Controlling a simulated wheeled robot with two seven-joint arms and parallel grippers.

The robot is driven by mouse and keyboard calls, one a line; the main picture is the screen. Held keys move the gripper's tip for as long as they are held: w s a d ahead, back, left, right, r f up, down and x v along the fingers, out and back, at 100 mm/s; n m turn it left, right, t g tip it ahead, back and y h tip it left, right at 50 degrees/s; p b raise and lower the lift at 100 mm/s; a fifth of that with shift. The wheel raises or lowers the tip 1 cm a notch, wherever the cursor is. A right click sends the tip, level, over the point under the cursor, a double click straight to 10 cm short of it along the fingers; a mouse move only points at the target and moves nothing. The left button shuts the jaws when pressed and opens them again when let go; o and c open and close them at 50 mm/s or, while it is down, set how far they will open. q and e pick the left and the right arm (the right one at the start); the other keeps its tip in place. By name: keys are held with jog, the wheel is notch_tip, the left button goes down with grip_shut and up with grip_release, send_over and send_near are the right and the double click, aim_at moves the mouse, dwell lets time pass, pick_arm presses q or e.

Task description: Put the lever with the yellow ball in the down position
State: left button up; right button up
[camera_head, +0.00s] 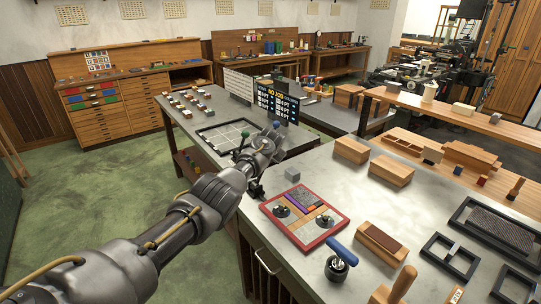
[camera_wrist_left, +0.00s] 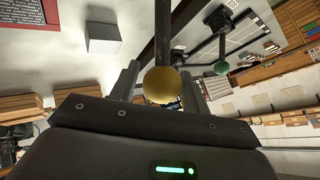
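The yellow ball (camera_wrist_left: 160,86) shows in the left wrist view, at the end of a dark lever rod (camera_wrist_left: 165,30). My left gripper (camera_wrist_left: 160,82) is open, with one finger on each side of the ball and a small gap visible on both sides. In the head view my left gripper (camera_head: 268,148) is above the near edge of the grey bench, and it hides the yellow ball there. A lever with a green ball (camera_wrist_left: 221,67) stands beside it; the green ball also shows in the head view (camera_head: 245,134). My right gripper is in neither view.
A dark blue ball (camera_head: 277,124) shows just past my gripper. A black sign (camera_head: 277,104) stands behind it. A grey cube (camera_head: 292,174) and a red-framed tray (camera_head: 304,240) lie on the bench to the right. Wooden blocks (camera_head: 351,150) stand farther right.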

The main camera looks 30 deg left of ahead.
pick_arm(q)
jog(key=shift+o, duration=1)
jog(key=shift+w, duration=0.1)
jog(key=shift+p+v, duration=0.35)
jog(key=shift+v, duration=0.6)
jog(key=b+v, duration=0.1)
jog(key=v, duration=0.8)
jog(key=shift+b, duration=0.4)
jog(key=shift+d+f, duration=0.1)
